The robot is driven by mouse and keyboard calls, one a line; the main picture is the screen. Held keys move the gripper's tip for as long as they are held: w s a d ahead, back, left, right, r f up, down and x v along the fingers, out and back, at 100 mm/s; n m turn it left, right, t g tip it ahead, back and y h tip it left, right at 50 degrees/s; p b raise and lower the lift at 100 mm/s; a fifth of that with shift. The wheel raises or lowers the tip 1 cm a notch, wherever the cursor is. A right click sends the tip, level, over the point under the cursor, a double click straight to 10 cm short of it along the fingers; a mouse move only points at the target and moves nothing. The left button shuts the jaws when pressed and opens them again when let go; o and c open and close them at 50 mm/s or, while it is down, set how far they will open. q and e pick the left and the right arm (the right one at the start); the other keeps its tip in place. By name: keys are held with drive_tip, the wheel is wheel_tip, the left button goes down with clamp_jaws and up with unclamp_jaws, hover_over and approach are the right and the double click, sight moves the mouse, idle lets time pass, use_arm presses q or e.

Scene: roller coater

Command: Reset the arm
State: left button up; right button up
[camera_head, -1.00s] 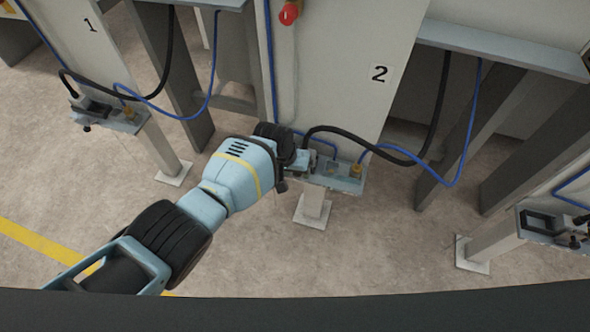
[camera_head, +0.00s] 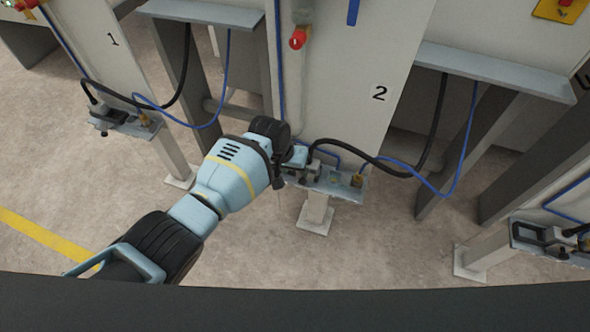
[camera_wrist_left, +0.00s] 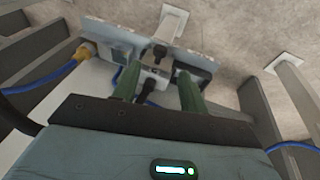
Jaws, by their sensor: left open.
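My left arm (camera_head: 232,178), light blue with a yellow band, reaches from the lower left to the station marked 2. My left gripper (camera_head: 298,158) is at the left end of that station's small grey bracket (camera_head: 345,186); its fingertips are hard to make out there. In the left wrist view, the two green fingers of the gripper (camera_wrist_left: 160,88) stand apart, open. A black connector (camera_wrist_left: 148,88) shows in the gap between them, with the bracket (camera_wrist_left: 200,62) beyond. I cannot tell whether the fingers touch the connector. My right gripper is in neither view.
A black hose (camera_head: 385,157) and a blue hose (camera_head: 440,190) loop beside the bracket. A yellow fitting (camera_head: 357,180) stands on it. Similar brackets are at station 1 (camera_head: 125,122) and at the right edge (camera_head: 545,238). The concrete floor in front is clear.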

use_arm(q)
drive_tip(key=shift+s+f, duration=0.1)
idle(0.4)
drive_tip(key=s+a+f+n+t+h+p, duration=0.1)
drive_tip(key=s+a+f+t+p, duration=0.2)
drive_tip(key=s, duration=0.7)
drive_tip(key=s+a+f+n+p, duration=0.1)
drive_tip(key=s+a+f, duration=0.2)
drive_tip(key=s+f, duration=0.5)
drive_tip(key=s+a+r+t, duration=0.1)
drive_tip(key=s+a+r, duration=0.3)
drive_tip(key=s, duration=0.3)
drive_tip(key=s+a+r+t+y+p, duration=0.1)
drive_tip(key=s+a+r, duration=0.2)
drive_tip(key=s, duration=0.4)
drive_tip(key=s+a+r+t+y+p, duration=0.1)
drive_tip(key=s+a+r, duration=0.3)
drive_tip(key=s+a, duration=0.2)
drive_tip(key=shift+s+r+m+t, duration=0.3)
drive_tip(key=shift+s+m+t, duration=0.1)
drive_tip(key=shift+s, duration=0.55)
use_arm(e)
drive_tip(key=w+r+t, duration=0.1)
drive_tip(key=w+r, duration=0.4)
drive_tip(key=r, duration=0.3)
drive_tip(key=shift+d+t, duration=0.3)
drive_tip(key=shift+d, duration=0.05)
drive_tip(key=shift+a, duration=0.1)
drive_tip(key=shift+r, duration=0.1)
